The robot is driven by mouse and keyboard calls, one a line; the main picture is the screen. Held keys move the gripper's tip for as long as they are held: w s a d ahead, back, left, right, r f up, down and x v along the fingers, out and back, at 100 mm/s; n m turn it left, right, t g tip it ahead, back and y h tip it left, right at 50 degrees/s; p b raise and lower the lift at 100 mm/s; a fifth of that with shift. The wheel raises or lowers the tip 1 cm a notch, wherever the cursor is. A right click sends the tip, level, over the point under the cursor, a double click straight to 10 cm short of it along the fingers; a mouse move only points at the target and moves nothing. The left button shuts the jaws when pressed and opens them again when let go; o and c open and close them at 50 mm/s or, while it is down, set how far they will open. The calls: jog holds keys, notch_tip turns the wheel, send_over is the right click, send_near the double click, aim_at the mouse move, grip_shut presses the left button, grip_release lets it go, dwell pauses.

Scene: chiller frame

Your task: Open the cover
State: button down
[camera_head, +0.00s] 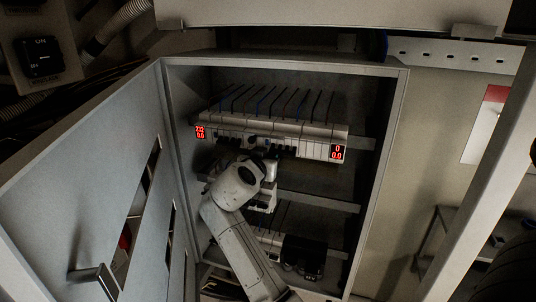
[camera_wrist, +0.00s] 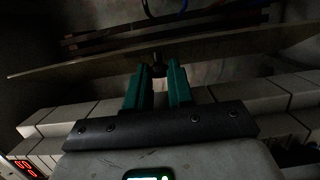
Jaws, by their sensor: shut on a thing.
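A grey cabinet (camera_head: 402,110) stands with its door (camera_head: 80,180) swung wide open to the left. Inside, a row of white breaker modules (camera_head: 310,147) runs across the upper part; it also shows in the wrist view (camera_wrist: 85,112). A thin, pale, plate-like edge (camera_wrist: 90,66), perhaps the cover, crosses the wrist view above the modules. My gripper (camera_wrist: 157,72) has its green fingers close together, shut on a small dark knob (camera_wrist: 157,58) at their tips. Whether the knob belongs to the plate is unclear. In the head view my wrist hides the fingertips.
Red displays (camera_head: 338,153) sit at both ends of the row, with dark and blue wires above. A lower rail carries more modules and a black block (camera_head: 303,254). The door handle (camera_head: 97,279) sticks out at lower left. The cabinet's side walls bound the arm's room.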

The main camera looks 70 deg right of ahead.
jog(key=c, duration=1)
grip_release()
jog(key=b+v, duration=0.2)
jog(key=v, duration=0.8)
jog(key=shift+a+r+b, duration=0.15)
jog(key=shift+a+b, duration=0.15)
jog(key=shift+a, duration=0.1)
jog(key=shift+s, duration=0.1)
